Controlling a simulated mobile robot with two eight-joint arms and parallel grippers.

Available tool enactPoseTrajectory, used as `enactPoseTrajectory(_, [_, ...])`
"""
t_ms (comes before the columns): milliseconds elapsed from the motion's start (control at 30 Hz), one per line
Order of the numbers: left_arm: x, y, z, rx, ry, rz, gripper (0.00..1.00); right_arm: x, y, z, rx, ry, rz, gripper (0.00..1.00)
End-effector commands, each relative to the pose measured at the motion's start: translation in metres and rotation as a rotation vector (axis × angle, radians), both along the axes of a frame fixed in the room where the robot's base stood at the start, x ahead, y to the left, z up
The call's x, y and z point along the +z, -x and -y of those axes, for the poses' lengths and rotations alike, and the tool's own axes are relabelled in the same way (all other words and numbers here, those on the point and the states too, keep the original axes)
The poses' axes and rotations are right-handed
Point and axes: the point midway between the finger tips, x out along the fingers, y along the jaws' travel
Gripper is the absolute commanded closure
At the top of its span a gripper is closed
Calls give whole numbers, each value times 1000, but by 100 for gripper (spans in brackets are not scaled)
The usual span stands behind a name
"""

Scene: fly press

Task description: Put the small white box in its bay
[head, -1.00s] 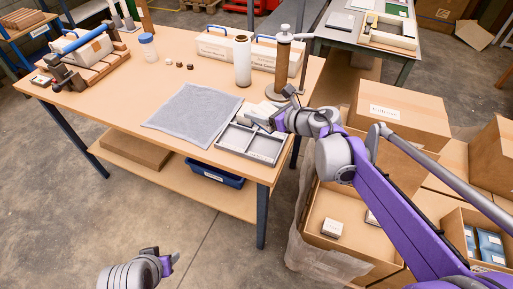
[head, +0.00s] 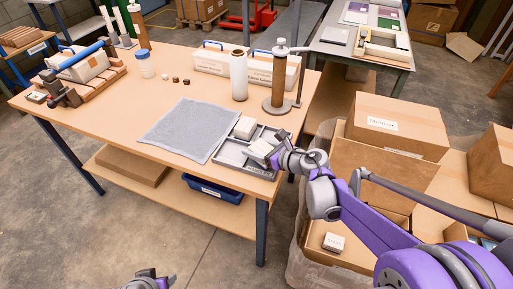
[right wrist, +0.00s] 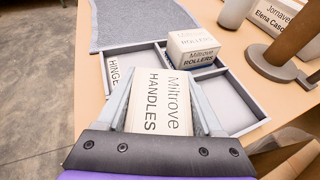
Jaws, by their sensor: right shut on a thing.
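My right gripper (head: 272,157) is shut on a small white box (head: 261,148) marked "Miltrove HANDLES" (right wrist: 158,103). It holds the box over the grey divided tray (head: 229,157), near the tray's front right. In the right wrist view the fingers lie on both sides of the box, and the box hides the part of the tray (right wrist: 229,113) under it. A second white box (head: 244,127), marked "ROLLERS" (right wrist: 195,45), stands at the tray's back; I cannot tell how deep it sits. My left gripper (head: 148,277) is cut off at the bottom edge.
A grey cloth (head: 183,130) lies left of the tray. A white roll (head: 239,75) and a brown column on a stand (head: 279,80) rise behind it. Cardboard boxes (head: 395,125) stand right of the table. The front middle of the table is clear.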

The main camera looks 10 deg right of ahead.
Motion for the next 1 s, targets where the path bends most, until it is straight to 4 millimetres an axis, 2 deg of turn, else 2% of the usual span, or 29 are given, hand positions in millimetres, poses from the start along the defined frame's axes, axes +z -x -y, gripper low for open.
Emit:
enactPoseTrajectory(633, [-10,1,0,0,0,-3,50,-11,0,0,0,0,0,100])
enactPoseTrajectory(667, [-9,1,0,0,0,-3,50,-11,0,0,0,0,0,30])
enactPoseTrajectory(800, [-9,1,0,0,0,-3,50,-11,0,0,0,0,0,5])
enactPoseTrajectory(833, [-9,1,0,0,0,-3,50,-11,0,0,0,0,0,2])
enactPoseTrajectory(1000, [-9,1,0,0,0,-3,50,-11,0,0,0,0,0,2])
